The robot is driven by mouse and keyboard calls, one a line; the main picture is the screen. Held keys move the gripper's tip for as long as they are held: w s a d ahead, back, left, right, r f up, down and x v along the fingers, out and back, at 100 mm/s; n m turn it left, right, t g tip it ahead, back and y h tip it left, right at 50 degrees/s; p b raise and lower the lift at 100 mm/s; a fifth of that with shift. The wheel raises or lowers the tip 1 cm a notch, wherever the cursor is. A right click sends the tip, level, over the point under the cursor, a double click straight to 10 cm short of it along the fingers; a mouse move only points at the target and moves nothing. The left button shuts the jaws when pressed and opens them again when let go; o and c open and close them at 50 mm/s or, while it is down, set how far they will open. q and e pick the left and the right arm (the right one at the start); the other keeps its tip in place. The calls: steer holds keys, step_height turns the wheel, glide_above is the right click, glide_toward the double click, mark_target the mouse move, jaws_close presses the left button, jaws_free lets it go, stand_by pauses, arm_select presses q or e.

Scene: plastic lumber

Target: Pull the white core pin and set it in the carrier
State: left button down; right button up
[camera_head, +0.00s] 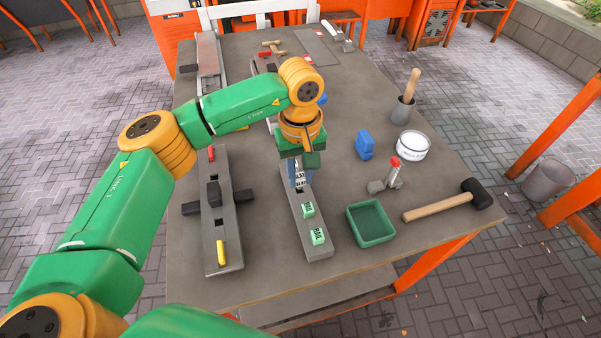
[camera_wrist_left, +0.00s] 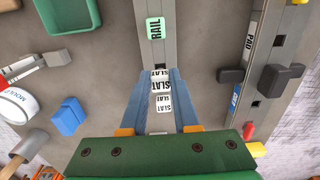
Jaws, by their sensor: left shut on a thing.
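My left gripper (camera_head: 299,184) is over the middle grey bar (camera_head: 316,250), pointing down. In the left wrist view its two blue fingers (camera_wrist_left: 162,78) are closed around a white block marked SLAT (camera_wrist_left: 160,85); more SLAT blocks sit close by, partly hidden. Green RAIL blocks (camera_head: 308,209) sit on the same bar. The left grey bar (camera_head: 224,232) has black clamps, a red pin (camera_head: 211,152) and a yellow pin (camera_head: 221,252). I cannot make out for certain which piece is the white core pin or the carrier. My right gripper is not in view.
To the right are a green tray (camera_head: 352,230), a blue block (camera_head: 365,146), a white tub (camera_head: 413,153), a red-topped piece on a grey stand (camera_head: 377,186), a black-headed mallet (camera_head: 440,205) and a grey cup (camera_head: 402,110). The table's front strip is clear.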

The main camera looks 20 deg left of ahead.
arm_select(q)
steer(key=shift+f, duration=0.2)
steer(key=shift+f+b, duration=0.5)
steer(key=shift+b, duration=0.05)
steer(key=shift+f+b, duration=0.7)
steer(key=shift+f, duration=0.05)
steer(key=shift+r, duration=0.1)
steer(key=c, duration=0.6)
jaws_free()
steer(key=shift+o, duration=0.3)
steer(key=o, duration=0.4)
steer(key=shift+c, duration=0.2)
